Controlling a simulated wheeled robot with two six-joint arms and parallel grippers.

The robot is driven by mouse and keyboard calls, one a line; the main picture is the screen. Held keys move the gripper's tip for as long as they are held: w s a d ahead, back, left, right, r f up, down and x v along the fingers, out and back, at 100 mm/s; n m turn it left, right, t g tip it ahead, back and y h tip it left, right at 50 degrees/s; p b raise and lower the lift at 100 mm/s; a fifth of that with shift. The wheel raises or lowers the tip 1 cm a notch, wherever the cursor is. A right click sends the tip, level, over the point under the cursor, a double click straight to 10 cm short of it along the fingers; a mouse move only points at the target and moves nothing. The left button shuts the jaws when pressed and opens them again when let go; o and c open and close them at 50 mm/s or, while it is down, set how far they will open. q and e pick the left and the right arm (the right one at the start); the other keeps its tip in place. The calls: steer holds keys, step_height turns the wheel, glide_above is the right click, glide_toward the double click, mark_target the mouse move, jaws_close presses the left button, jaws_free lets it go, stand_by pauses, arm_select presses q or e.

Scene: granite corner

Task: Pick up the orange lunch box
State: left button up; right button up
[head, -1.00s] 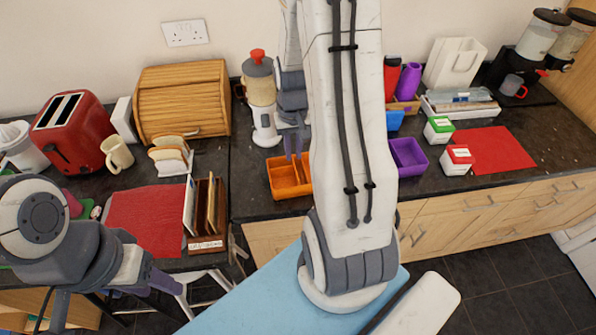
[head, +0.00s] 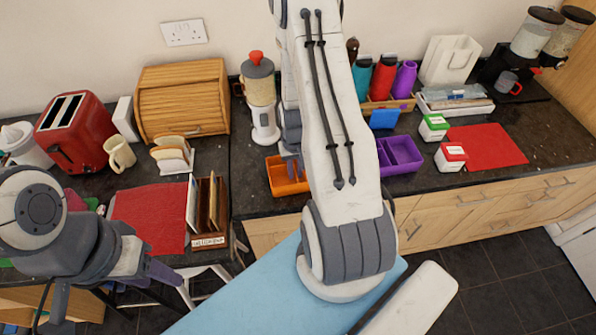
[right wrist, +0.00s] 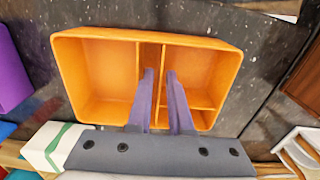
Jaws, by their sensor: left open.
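The orange lunch box (head: 277,178) sits open on the dark counter in the head view, left of my right arm, which hides its right part. The right wrist view shows the box (right wrist: 100,80) with its dividers and several compartments. My right gripper (right wrist: 160,72) has its two purple fingers apart, reaching over the box beside an inner divider; whether they touch it I cannot tell. In the head view this gripper (head: 292,168) is mostly behind my arm. My left gripper (head: 165,274) is open and empty at lower left, off the counter's front edge.
A purple divided box (head: 402,155) stands right of my right arm. A blender (head: 261,100) stands behind the lunch box. A wooden letter rack (head: 208,215) is to its left. Bottles (head: 384,78) and small green and red boxes (head: 450,157) stand to the right.

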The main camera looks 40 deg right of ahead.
steer(key=shift+f, duration=0.15)
jaws_close()
stand_by(1.4)
